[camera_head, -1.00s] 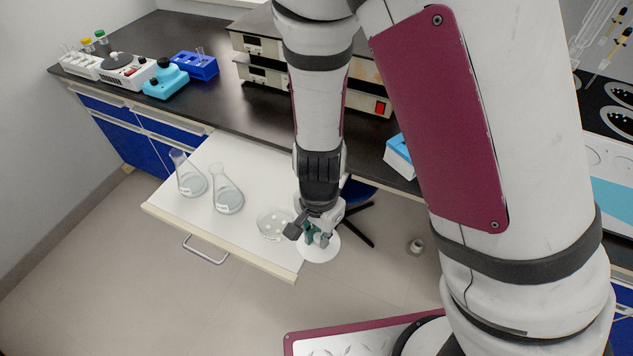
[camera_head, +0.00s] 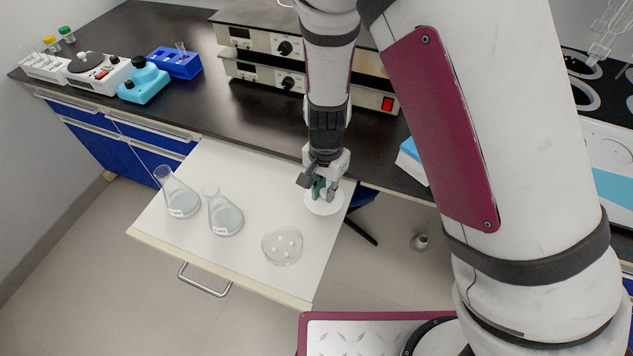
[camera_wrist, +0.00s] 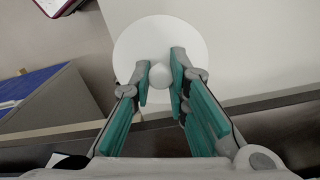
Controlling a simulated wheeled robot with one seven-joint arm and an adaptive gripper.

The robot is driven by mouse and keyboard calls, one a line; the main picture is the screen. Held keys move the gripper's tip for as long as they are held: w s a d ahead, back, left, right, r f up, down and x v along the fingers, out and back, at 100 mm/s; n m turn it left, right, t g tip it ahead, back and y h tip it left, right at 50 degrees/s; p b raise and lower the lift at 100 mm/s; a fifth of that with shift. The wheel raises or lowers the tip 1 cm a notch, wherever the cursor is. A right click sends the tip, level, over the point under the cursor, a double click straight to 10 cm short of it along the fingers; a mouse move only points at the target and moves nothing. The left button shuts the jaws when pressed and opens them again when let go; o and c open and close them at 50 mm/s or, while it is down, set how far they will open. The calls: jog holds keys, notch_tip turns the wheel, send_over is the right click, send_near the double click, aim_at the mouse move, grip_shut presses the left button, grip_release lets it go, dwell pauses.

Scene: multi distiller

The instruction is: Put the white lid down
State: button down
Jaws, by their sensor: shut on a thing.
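The white lid (camera_head: 325,204) is a round disc with a knob, at the right back corner of the white pull-out board (camera_head: 200,243). In the wrist view the lid (camera_wrist: 132,50) shows whole, with its knob between the teal-padded fingers. My gripper (camera_head: 324,190) is shut on the lid's knob, and it also shows in the wrist view (camera_wrist: 160,80). The lid overlaps the board's right edge in the wrist view. I cannot tell whether it touches the board.
A clear round dish (camera_head: 282,245) with small white pieces lies on the board, in front and left of the lid. Two glass flasks (camera_head: 181,199) (camera_head: 224,216) stand on the left. A black bench (camera_head: 180,115) with boxed instruments (camera_head: 265,77) is behind. The board's front middle is clear.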

jog(key=w, duration=0.1)
jog(key=w+a, duration=0.1)
jog(key=w, duration=0.1)
jog(key=w+a, duration=0.1)
jog(key=shift+w+f, duration=0.25)
jog(key=shift+a+f, duration=0.1)
jog(key=shift+f, duration=1.65)
jog(key=shift+f, duration=0.1)
jog(key=c, duration=1.5)
grip_release()
jog(key=shift+c, duration=0.2)
